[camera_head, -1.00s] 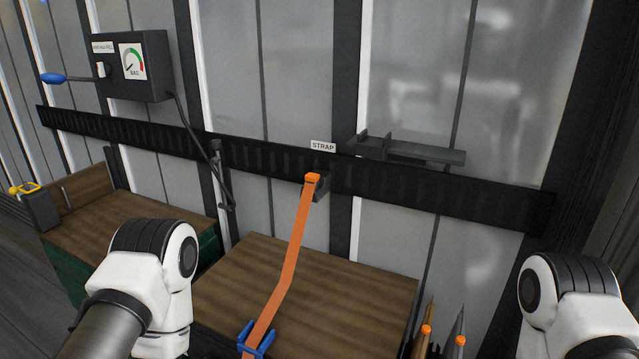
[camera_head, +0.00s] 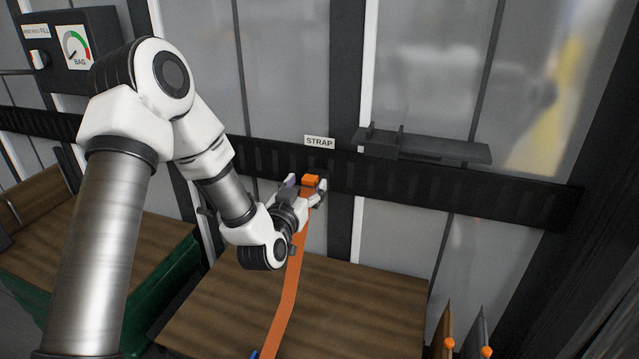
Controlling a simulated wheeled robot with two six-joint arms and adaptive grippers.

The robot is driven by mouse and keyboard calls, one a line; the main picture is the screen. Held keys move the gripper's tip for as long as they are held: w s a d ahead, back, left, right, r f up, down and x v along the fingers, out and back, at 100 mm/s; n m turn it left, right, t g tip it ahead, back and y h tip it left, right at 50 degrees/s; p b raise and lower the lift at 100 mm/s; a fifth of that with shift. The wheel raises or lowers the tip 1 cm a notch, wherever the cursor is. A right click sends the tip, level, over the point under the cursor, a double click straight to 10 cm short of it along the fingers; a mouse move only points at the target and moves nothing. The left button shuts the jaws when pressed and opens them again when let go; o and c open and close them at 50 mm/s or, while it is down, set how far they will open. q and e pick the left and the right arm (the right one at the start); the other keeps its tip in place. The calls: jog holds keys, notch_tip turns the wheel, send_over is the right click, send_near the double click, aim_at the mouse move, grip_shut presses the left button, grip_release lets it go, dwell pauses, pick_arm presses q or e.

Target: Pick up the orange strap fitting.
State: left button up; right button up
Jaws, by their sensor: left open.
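The orange strap fitting (camera_head: 310,181) sits at the top of an orange strap (camera_head: 287,292), on the black wall rail (camera_head: 400,183) just below the STRAP label (camera_head: 319,142). The strap hangs from it down over the wooden crate top. My left gripper (camera_head: 306,186) is at the fitting, its fingers open on either side of it. The holder behind the fitting is mostly hidden by the gripper. Whether the fingers touch the fitting cannot be told. My right gripper is not in view.
A dark shelf bracket (camera_head: 425,148) juts from the wall right of the label. A gauge box (camera_head: 72,50) hangs at upper left, partly behind my left arm. Wooden crate tops (camera_head: 350,300) lie below. Pointed posts with orange knobs (camera_head: 449,343) stand at lower right.

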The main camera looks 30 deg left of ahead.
aim_at(310, 177)
pick_arm(q)
jog(key=x, duration=0.4)
jog(key=shift+w+a+f+p, duration=0.2)
jog(key=shift+a+f+p, duration=0.1)
jog(key=shift+p, duration=0.05)
jog(key=shift+s+d+r, duration=0.1)
jog(key=shift+s, duration=0.05)
jog(key=shift+s+d+r, duration=0.1)
jog(key=c, duration=0.5)
grip_shut()
